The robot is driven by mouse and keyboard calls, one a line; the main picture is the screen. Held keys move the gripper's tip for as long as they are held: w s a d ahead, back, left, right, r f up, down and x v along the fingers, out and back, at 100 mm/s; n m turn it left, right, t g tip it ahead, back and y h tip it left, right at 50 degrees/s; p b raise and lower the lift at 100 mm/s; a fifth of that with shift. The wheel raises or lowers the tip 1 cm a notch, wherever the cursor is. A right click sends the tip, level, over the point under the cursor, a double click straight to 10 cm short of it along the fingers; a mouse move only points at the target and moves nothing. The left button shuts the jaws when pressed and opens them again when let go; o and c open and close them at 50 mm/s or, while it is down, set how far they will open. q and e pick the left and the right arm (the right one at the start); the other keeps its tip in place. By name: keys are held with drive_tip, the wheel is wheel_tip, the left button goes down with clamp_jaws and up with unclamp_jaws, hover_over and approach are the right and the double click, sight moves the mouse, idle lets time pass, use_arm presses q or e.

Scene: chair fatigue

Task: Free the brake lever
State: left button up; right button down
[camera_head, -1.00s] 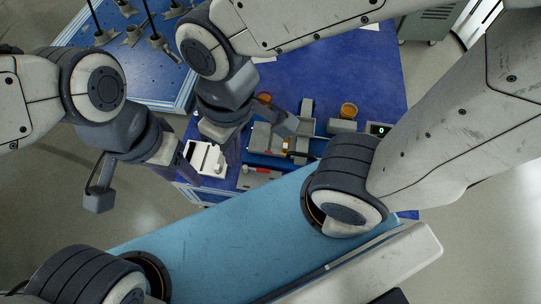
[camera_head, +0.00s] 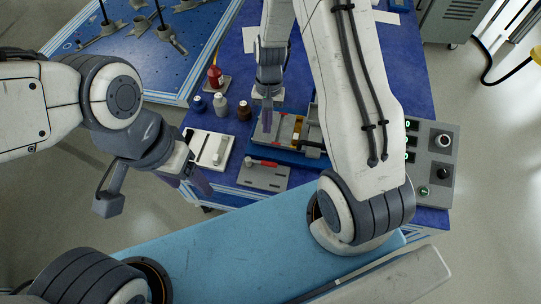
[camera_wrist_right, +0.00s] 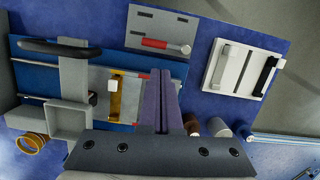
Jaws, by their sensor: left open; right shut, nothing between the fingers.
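A grey plate (camera_head: 263,175) carries a small lever with a red handle (camera_head: 262,163); this handle also shows in the right wrist view (camera_wrist_right: 155,43). A white plate (camera_wrist_right: 234,81) carries a white bar and a black bar. The test fixture (camera_head: 287,129) has an amber part (camera_wrist_right: 117,98) and a black handle (camera_wrist_right: 58,47). I cannot tell which of these is the brake lever. My right gripper (camera_head: 267,112) is shut and empty over the fixture's left end; its purple fingers are together in the wrist view (camera_wrist_right: 162,100). My left gripper (camera_head: 198,181) is open and empty beside the white plate.
A control box (camera_head: 431,160) with knobs and green displays stands at the right. My right arm hides the fixture's right part. A pegboard-like table (camera_head: 125,45) holds metal parts at the back left.

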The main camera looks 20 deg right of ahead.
sight(263, 163)
use_arm(q)
drive_tip(key=shift+f, duration=0.55)
use_arm(e)
drive_tip(key=shift+m, duration=0.6)
drive_tip(key=f, duration=0.1)
drive_tip(key=d+f, duration=0.2)
drive_tip(key=f, duration=0.1)
drive_tip(key=shift+w, duration=0.15)
drive_tip(key=b+x, duration=0.2)
drive_tip(key=x, duration=0.7)
drive_tip(key=shift+f+b, duration=0.35)
use_arm(q)
wheel_tip(263, 163, down, 2)
drive_tip(key=shift+f, duration=0.2)
use_arm(e)
drive_tip(key=shift+s+f, duration=0.1)
drive_tip(key=shift+s, duration=0.1)
drive_tip(key=shift+a, duration=0.1)
